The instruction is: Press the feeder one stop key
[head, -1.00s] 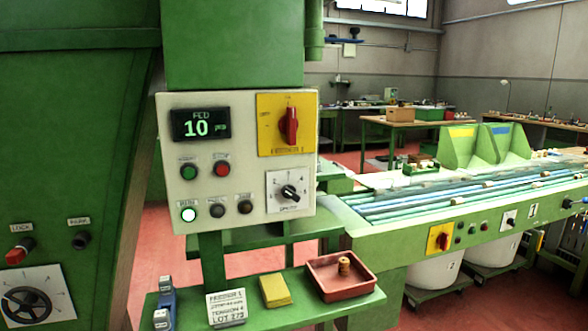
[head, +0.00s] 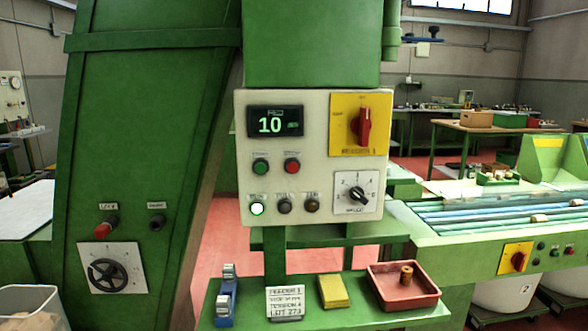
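The feeder control panel (head: 312,213) is a pale plate on a green post in the middle of the head view. It has a display (head: 276,121) reading 10, with a small label above it too blurred to read. Below are a green key (head: 260,167) and a red key (head: 292,166); their labels are too small to read. A lit white-green lamp (head: 257,208) and two dark buttons sit in the lower row. A red rotary switch (head: 363,125) on yellow and a black selector knob (head: 357,194) are at the right. Neither gripper is in view.
A green shelf (head: 350,318) below holds a red tray (head: 386,303) with a cork, a yellow block (head: 333,291), a label card (head: 285,301) and a blue-and-white item (head: 227,296). A large green machine (head: 150,120) stands left, a conveyor (head: 480,240) right.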

